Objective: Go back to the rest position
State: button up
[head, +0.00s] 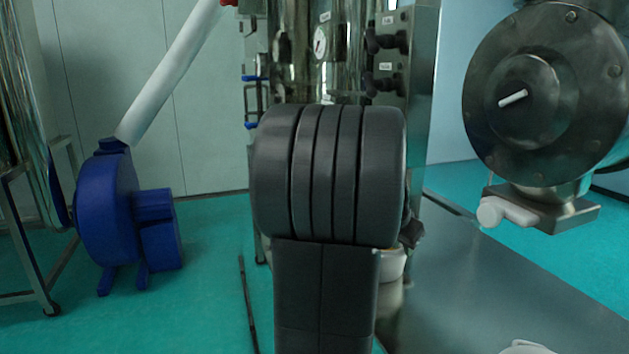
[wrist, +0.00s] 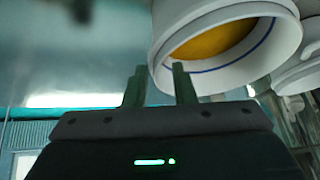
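My gripper (wrist: 160,78) shows in the wrist view with its two dark fingers apart and nothing visibly held between them. A white round container (wrist: 225,45) with a blue line inside and orange-yellow contents is at the upper right. The right fingertip overlaps its rim in the picture; I cannot tell whether they touch. In the head view my own dark arm fills the middle and hides most of my gripper. A pale container (head: 392,266) shows partly behind the arm, low on its right side.
A steel table (head: 480,290) spans the lower right. A steel machine with a round flange (head: 550,90) and white handle stands at the upper right. A column with gauge (head: 320,42) rises behind the arm. A blue blower (head: 108,208) is on the green floor at left. More white ware (wrist: 298,68) is in the wrist view.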

jog(key=shift+b+x, duration=0.35)
jog(key=shift+x, duration=0.55)
jog(key=shift+s+a+r+p, duration=0.15)
jog(key=shift+r+p, duration=0.25)
jog(key=shift+r, duration=1.6)
jog(key=shift+f, duration=0.1)
